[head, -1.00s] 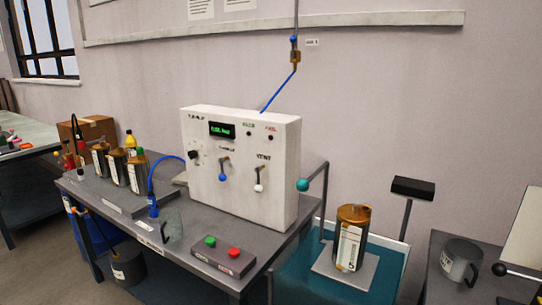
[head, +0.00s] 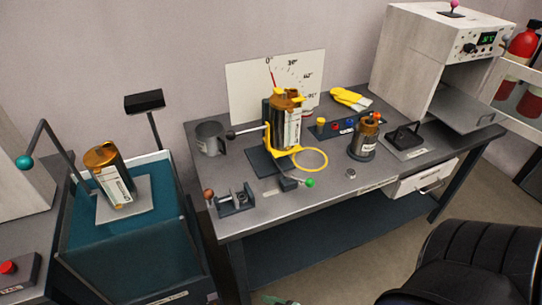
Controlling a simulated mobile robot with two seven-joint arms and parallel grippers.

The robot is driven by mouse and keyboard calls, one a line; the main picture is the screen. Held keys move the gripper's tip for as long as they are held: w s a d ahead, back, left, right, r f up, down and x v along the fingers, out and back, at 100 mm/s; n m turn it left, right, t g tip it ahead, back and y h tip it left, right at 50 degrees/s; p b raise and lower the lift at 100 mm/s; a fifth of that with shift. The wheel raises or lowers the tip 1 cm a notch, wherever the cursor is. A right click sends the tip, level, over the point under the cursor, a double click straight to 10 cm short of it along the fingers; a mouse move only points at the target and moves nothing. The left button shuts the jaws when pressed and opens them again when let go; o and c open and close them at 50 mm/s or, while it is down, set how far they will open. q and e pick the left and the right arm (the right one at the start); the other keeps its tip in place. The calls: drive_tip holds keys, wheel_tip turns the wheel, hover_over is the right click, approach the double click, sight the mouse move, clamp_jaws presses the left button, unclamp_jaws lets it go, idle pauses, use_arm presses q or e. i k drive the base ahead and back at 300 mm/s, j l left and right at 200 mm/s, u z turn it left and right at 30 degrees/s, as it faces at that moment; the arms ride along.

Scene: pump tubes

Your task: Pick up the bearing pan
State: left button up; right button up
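I cannot tell for sure which thing is the bearing pan. A small round metal piece (head: 350,174) lies on the front part of the grey workbench (head: 390,168), left of the drawer; it is too small to make out. Neither of my grippers can be made out. A small teal-grey shape (head: 277,300) shows at the bottom edge, and I cannot tell what it is.
A brown canister (head: 290,125) stands in a yellow holder before a white angle dial (head: 245,85). A grey mug (head: 211,138) is left of it, a small bottle-like canister (head: 364,142) right. A teal tank (head: 110,245) stands left. A black chair (head: 470,265) blocks the front right.

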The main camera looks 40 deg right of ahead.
sight(411, 140)
drive_tip(key=z, duration=2.25)
drive_tip(key=u, duration=0.75)
drive_tip(key=i+l+u, duration=0.15)
drive_tip(key=l+u, duration=1.15)
drive_tip(key=l, duration=0.35)
drive_tip(key=l+u, duration=0.1)
drive_tip(key=l, duration=0.85)
drive_tip(key=k, duration=0.05)
